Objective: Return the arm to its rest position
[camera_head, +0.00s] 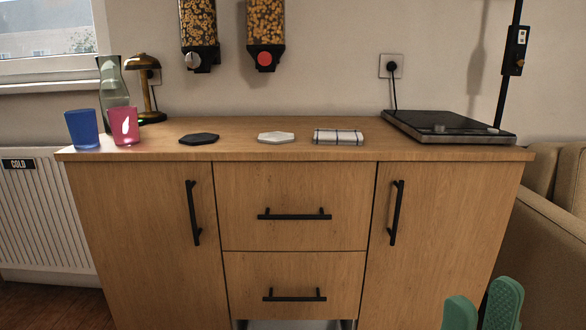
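My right gripper (482,308) shows at the bottom right edge of the head view, in front of the right cabinet door. Only its two green finger pads are in view. They stand apart with a gap between them, and nothing shows between them. The wrist and the rest of the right arm are below the frame. My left gripper and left arm are not in view.
A wooden cabinet (295,205) stands ahead. On its top are a blue cup (82,129), a pink cup (124,126), coasters, a folded cloth (338,137) and a hotplate (447,126). A beige sofa (550,235) is at the right.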

